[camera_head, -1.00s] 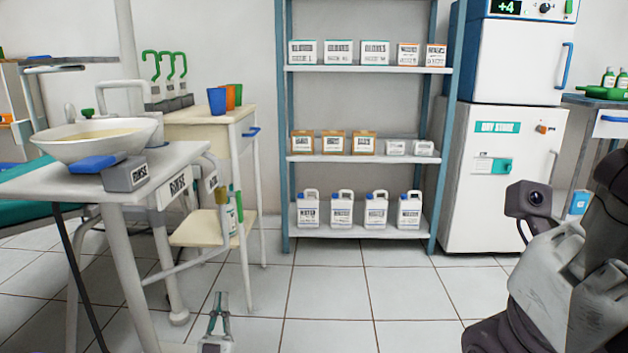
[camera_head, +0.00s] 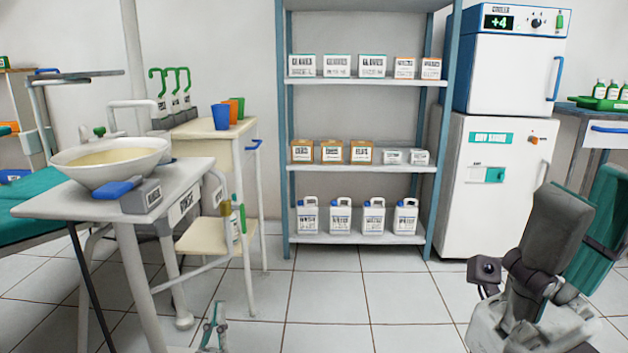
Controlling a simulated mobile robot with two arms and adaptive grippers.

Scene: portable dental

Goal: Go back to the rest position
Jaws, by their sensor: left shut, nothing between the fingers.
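My left gripper (camera_head: 214,325) shows at the bottom edge, left of centre. Its fingers point up over the tiled floor, in front of the rinse stand, and it is shut and empty. My right arm (camera_head: 545,245) shows at the lower right, in front of the white fridge. A small camera (camera_head: 485,270) sits on its side. The fingers of the right gripper do not show.
A rinse table (camera_head: 60,205) with a white basin (camera_head: 108,170) stands at the left, beside a small cart (camera_head: 210,130) with cups. A shelf rack (camera_head: 360,240) stands at the back; the fridge (camera_head: 470,215) is right of it. Floor before the rack is clear.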

